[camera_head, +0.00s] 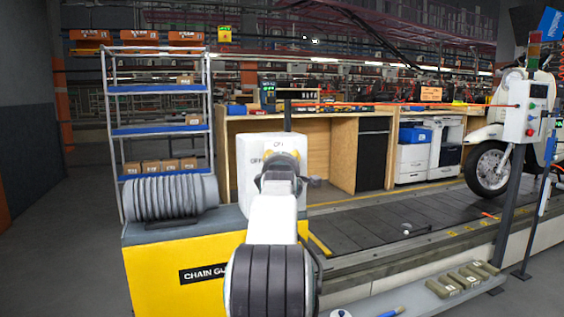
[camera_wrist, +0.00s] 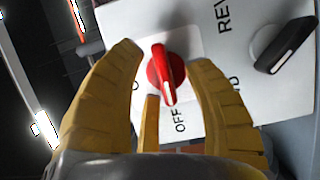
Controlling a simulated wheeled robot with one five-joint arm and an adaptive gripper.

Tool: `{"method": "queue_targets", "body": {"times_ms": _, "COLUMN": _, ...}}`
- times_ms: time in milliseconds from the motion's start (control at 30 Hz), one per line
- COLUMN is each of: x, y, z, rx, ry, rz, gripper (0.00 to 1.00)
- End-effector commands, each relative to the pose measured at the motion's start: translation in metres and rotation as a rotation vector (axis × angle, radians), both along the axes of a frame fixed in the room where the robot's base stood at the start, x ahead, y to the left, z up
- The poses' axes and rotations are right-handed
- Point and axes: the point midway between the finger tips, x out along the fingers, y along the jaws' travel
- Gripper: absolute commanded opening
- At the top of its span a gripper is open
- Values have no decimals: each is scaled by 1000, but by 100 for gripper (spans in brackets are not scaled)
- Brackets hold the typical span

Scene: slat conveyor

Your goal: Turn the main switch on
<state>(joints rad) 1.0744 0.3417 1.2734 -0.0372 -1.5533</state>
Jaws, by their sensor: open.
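The main switch is a red rotary knob (camera_wrist: 163,68) on a white control box (camera_head: 253,195). The white mark on the knob lies at its lower end in the wrist view, close to the OFF lettering. Another letter is partly covered by a finger. My gripper (camera_wrist: 168,58) is open, with its yellow fingers on both sides of the red knob; I cannot tell whether they touch it. In the head view my gripper (camera_head: 282,155) is in front of the box's upper face, below the ON lettering, and hides the knob.
A black selector knob (camera_wrist: 285,45) with REV lettering is right of the red one in the wrist view. The box stands on a yellow chain-guard housing (camera_head: 160,285) beside a grey ribbed motor (camera_head: 160,198). The slat conveyor (camera_head: 385,232) runs right, with a scooter (camera_head: 490,165) on it.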

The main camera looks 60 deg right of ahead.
Motion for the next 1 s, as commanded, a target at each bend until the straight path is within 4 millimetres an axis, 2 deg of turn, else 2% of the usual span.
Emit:
{"method": "queue_targets", "body": {"times_ms": 367, "x": 1, "y": -2, "z": 0, "rx": 0, "ry": 0, "rz": 0, "gripper": 46}}
{"method": "queue_targets", "body": {"times_ms": 400, "x": 1, "y": -2, "z": 0, "rx": 0, "ry": 0, "rz": 0, "gripper": 49}}
{"method": "queue_targets", "body": {"times_ms": 900, "x": 1, "y": -2, "z": 0, "rx": 0, "ry": 0, "rz": 0, "gripper": 5}}
{"method": "queue_targets", "body": {"times_ms": 1000, "x": 1, "y": -2, "z": 0, "rx": 0, "ry": 0, "rz": 0, "gripper": 0}}
